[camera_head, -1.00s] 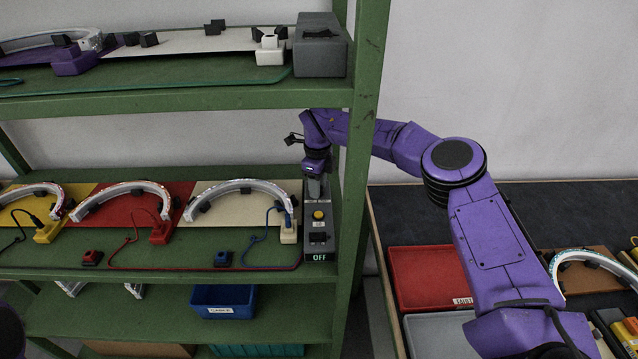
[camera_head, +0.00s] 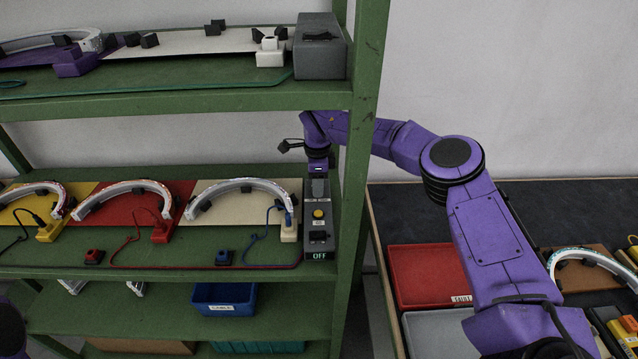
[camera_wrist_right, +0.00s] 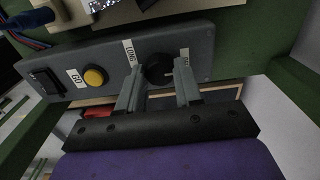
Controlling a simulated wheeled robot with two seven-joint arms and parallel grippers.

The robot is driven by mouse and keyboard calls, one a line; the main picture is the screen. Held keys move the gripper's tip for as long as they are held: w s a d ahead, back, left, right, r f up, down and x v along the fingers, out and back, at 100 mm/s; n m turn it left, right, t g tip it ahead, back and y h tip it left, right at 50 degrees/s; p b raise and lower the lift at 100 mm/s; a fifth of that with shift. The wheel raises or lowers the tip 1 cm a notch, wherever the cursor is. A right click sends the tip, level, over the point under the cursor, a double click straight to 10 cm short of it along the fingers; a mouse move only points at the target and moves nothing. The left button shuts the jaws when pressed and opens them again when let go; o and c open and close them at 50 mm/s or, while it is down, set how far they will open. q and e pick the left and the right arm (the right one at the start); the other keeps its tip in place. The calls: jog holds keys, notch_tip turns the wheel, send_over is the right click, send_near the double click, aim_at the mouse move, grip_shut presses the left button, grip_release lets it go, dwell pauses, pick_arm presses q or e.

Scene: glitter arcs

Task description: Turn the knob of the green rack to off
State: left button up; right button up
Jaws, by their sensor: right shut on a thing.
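The green rack (camera_head: 366,150) holds a grey control box (camera_head: 322,220) at the right end of its middle shelf. The box also shows in the right wrist view (camera_wrist_right: 112,60), with a black round knob (camera_wrist_right: 157,68) between small labels, one reading LONG. A pale mark on the knob points right in that view. My right gripper (camera_wrist_right: 159,74) has one finger on each side of the knob and is shut on it. In the head view my right gripper (camera_head: 317,182) is over the back of the box and hides the knob. My left gripper is out of view.
The box also has a yellow button (camera_head: 319,214) and a black switch (camera_head: 319,237) near the OFF label. The rack's front post stands just right of my right wrist. Silver arcs (camera_head: 240,186) on coloured boards lie to the left. A red tray (camera_head: 428,275) sits on the dark table.

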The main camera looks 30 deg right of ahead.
jog(key=shift+s+a+f, duration=0.1)
jog(key=shift+s+f, duration=0.05)
jog(key=shift+f, duration=0.15)
jog(key=o, duration=1)
jog(key=shift+o, duration=0.2)
jog(key=shift+r, duration=0.2)
notch_tip(320, 180, up, 7)
jog(key=shift+f+b, duration=0.1)
jog(key=shift+b, duration=1)
jog(key=shift+r, duration=0.3)
